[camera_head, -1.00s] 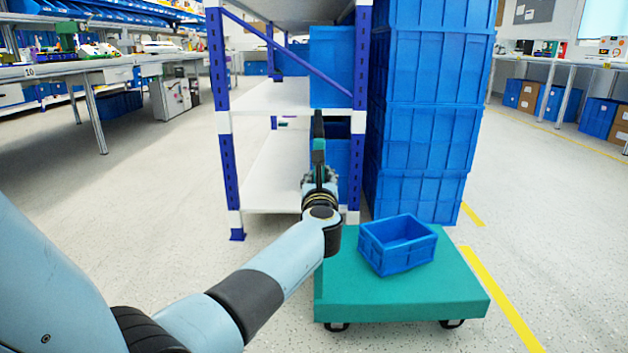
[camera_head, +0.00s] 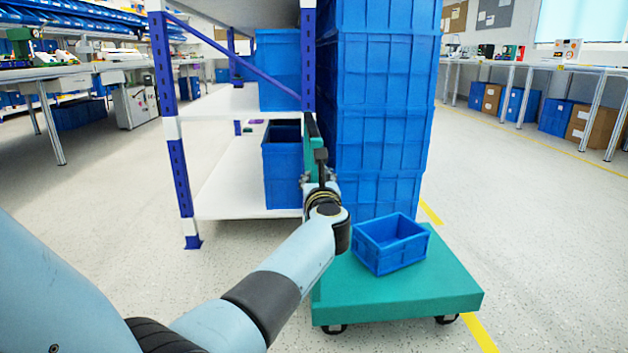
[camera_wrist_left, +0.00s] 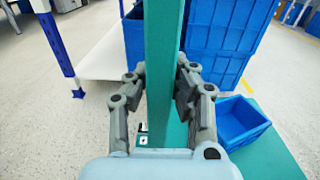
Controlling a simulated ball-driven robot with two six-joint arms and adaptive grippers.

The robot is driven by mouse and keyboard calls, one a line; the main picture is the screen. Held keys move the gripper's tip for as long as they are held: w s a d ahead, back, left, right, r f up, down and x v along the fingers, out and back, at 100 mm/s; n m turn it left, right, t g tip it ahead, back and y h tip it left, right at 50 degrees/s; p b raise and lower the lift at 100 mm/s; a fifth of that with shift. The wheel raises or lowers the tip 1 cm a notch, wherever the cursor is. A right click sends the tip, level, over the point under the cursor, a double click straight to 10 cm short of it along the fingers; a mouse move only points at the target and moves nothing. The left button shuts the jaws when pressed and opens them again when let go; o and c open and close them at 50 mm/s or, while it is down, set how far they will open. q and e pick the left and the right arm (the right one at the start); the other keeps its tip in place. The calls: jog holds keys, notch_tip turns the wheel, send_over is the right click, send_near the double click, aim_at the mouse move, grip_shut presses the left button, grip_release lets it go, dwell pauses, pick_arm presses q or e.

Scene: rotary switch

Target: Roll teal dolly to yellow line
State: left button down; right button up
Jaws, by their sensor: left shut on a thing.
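The teal dolly (camera_head: 400,300) stands on the floor at lower right in the head view, its flat deck on dark casters. The yellow line (camera_head: 480,334) shows in front of the deck and again behind it (camera_head: 430,212); the deck hides the stretch between. My left gripper (camera_head: 318,178) is shut on the dolly's upright teal handle (camera_head: 312,150). In the left wrist view the fingers of my left gripper (camera_wrist_left: 160,95) clasp the teal post (camera_wrist_left: 164,40) from both sides. My right gripper is not in view.
A small open blue bin (camera_head: 390,250) sits on the deck. A tall stack of blue crates (camera_head: 375,120) stands just behind the dolly. A white-shelved rack (camera_head: 245,195) with blue uprights is to the left. The floor on the right (camera_head: 550,240) is clear.

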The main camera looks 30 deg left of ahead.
pick_arm(q)
jog(key=shift+d, duration=0.15)
jog(key=c, duration=1.1)
grip_release()
jog(key=shift+w+d, duration=0.15)
jog(key=shift+d, duration=0.05)
jog(key=v, duration=0.7)
jog(key=shift+s, duration=0.3)
